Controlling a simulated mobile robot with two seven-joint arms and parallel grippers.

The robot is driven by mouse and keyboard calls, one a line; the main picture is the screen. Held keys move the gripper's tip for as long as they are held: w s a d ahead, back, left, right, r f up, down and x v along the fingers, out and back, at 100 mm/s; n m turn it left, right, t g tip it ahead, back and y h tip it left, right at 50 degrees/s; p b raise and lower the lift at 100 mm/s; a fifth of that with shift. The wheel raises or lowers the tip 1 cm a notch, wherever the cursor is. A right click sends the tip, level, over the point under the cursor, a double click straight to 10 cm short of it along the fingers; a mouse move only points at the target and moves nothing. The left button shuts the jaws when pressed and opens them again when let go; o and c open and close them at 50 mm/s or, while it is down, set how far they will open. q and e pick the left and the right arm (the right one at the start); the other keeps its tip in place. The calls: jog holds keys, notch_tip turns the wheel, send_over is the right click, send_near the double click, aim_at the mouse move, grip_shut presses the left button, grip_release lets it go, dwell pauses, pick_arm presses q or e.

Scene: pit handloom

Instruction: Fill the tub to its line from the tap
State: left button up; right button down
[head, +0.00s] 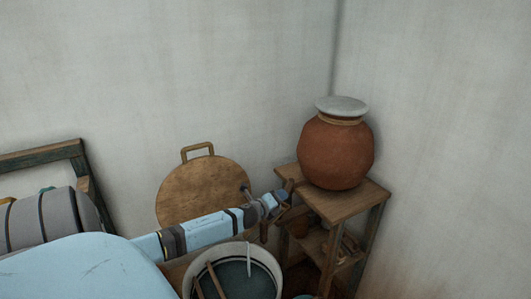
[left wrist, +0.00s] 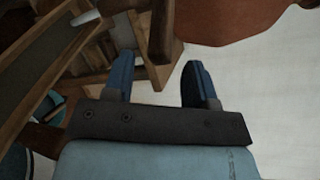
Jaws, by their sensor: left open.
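A round tub (head: 190,285) with a pale rim stands at the bottom of the head view, below my left arm. It holds dark liquid. Brown sticks and a thin pale upright streak show inside; I cannot tell whether the streak is running water. I cannot make out its line. My left gripper (head: 284,193) is at the left edge of a wooden stand, beside a clay pot (head: 337,155). In the left wrist view its two blue fingers (left wrist: 160,78) are apart with nothing between them. I cannot pick out the tap clearly. My right gripper is not in view.
The lidded pot sits on the wooden stand (head: 345,206), against the room corner; its lower shelf holds small items. A round wooden board (head: 195,185) with a handle leans on the wall behind my arm. A dark wooden frame (head: 40,155) stands at the left.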

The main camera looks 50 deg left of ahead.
pick_arm(q)
jog(key=v, duration=0.7)
jog(key=shift+s+d+r+b, duration=0.1)
jog(key=shift+s+b, duration=0.25)
